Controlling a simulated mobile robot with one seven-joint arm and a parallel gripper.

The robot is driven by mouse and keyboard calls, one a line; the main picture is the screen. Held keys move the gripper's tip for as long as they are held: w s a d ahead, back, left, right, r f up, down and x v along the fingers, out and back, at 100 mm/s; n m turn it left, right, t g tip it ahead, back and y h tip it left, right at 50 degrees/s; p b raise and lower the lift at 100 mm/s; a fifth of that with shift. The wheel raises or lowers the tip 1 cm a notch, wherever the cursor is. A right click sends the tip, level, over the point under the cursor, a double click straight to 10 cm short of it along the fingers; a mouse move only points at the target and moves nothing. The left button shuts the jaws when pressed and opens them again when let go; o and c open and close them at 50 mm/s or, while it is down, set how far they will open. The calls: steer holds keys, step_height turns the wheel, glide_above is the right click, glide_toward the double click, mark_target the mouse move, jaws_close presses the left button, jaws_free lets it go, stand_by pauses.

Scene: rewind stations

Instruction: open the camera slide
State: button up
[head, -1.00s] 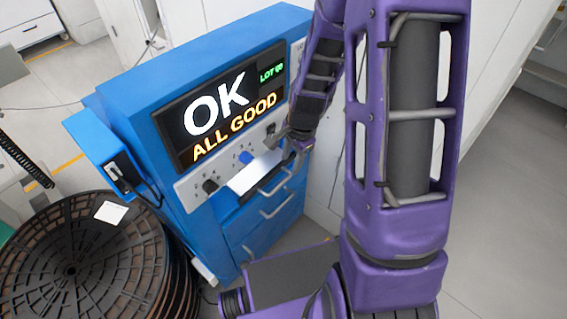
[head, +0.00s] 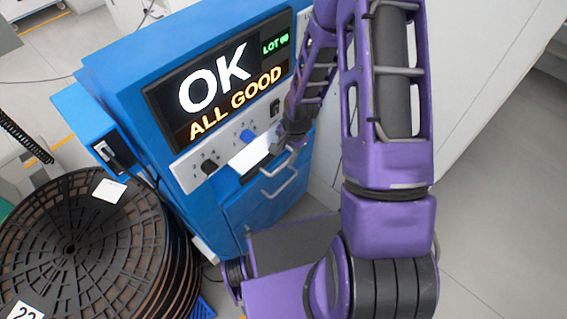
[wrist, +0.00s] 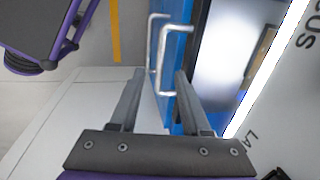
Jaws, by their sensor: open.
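The blue rewind station (head: 265,215) has metal bar handles on its front, below the control strip. A bar handle (head: 280,186) shows in the head view, just below my gripper (head: 288,145). In the wrist view a near bar handle (wrist: 163,68) lies between and just beyond the open fingers of my gripper (wrist: 160,75). A second handle (wrist: 151,45) is behind it. I cannot tell which handle belongs to the camera slide. A bright lit panel (wrist: 220,65) is right of the fingers. My arm hides part of the station's front.
The screen (head: 220,90) reads OK, ALL GOOD. Knobs sit on the white control strip (head: 190,180). A stack of dark reels (head: 70,235) stands left of the station. Pale cabinets (head: 400,150) stand behind my arm. Grey floor (head: 500,230) is open at right.

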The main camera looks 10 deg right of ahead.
mark_target(282, 165)
steer(key=f, duration=0.3)
steer(key=w+f, duration=0.1)
steer(key=f, duration=0.1)
steer(key=shift+a+f+b, duration=0.2)
steer(key=shift+a+b, duration=0.1)
jaws_close()
stand_by(1.1)
